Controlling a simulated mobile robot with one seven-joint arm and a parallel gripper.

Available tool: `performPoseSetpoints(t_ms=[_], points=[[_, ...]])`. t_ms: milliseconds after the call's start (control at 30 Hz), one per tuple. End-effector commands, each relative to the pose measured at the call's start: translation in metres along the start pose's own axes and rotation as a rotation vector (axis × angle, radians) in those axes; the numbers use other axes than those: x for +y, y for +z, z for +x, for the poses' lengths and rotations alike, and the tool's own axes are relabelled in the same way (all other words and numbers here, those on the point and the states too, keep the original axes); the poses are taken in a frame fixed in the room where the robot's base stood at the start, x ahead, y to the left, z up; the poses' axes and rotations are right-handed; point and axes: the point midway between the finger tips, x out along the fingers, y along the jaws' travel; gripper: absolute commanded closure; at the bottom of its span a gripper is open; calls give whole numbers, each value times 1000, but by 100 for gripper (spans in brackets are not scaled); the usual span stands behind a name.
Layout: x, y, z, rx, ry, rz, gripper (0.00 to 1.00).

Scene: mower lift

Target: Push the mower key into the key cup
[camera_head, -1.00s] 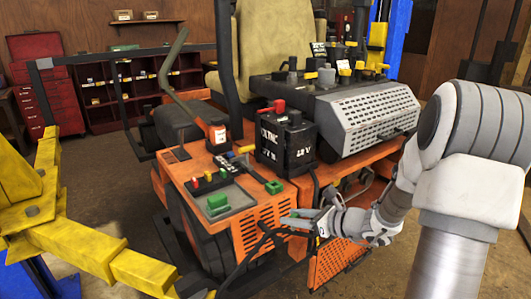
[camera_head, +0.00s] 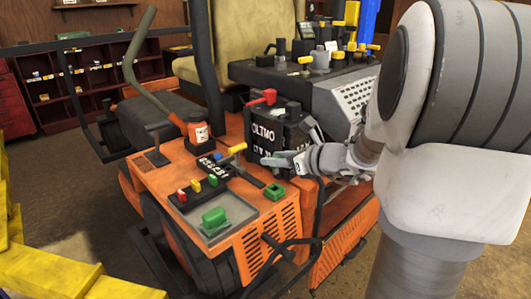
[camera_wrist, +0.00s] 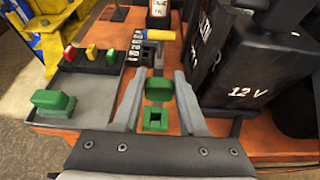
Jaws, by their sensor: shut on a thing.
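My gripper (camera_head: 272,161) reaches in from the right over the orange mower deck, just above and behind the key cup in the head view. The key cup (camera_head: 274,191) is a small green square block with a dark opening at the deck's right edge. In the wrist view the cup (camera_wrist: 155,124) shows below the fingers. A green block, which I take as the mower key (camera_wrist: 160,88), sits between the two grey fingers, above the cup in the picture. It appears apart from the cup. The fingers hide the key in the head view.
A black battery (camera_head: 281,135) marked 12 V stands close behind my gripper. A grey tray (camera_head: 237,207) at left holds another green block (camera_head: 214,219). A yellow-knobbed lever (camera_head: 238,148) and small coloured switches (camera_head: 196,186) stand nearby. A black cable (camera_head: 318,225) hangs at the deck's right side.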

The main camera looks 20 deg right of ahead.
Motion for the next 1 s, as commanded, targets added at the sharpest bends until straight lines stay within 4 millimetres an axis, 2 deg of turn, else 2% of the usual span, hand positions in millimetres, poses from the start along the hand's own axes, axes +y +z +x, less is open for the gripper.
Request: performPoseSetpoints(t_ms=[267, 800, 1000], points=[[0, -3, 1, 0, -3, 1, 100], [0, -37, 15, -1, -3, 1, 100], [0, -40, 16, -1, -2, 0, 100]])
